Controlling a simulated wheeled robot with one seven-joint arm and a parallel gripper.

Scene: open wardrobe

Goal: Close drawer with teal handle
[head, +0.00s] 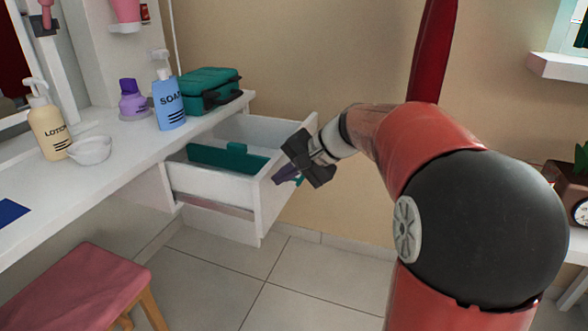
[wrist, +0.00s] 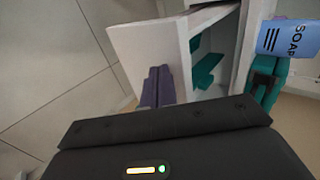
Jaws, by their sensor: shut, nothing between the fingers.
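A white drawer (head: 208,186) is pulled out of the white vanity below its right end. A small teal bit, which looks like the handle (head: 299,181), shows at the outer side of the drawer front, partly hidden by my gripper. My gripper (head: 284,175) has purple fingers and is shut and empty, right at the drawer front. In the wrist view, the closed fingers (wrist: 158,88) overlap the white drawer front (wrist: 145,48); I cannot tell whether they touch it. The handle is not visible in the wrist view.
A teal object (head: 228,158) lies inside the drawer. On the vanity top stand a teal case (head: 205,88), a soap bottle (head: 168,100), a purple bottle (head: 133,100), a lotion bottle (head: 46,125) and a white bowl (head: 90,150). A pink stool (head: 75,290) is at lower left. The tiled floor is clear.

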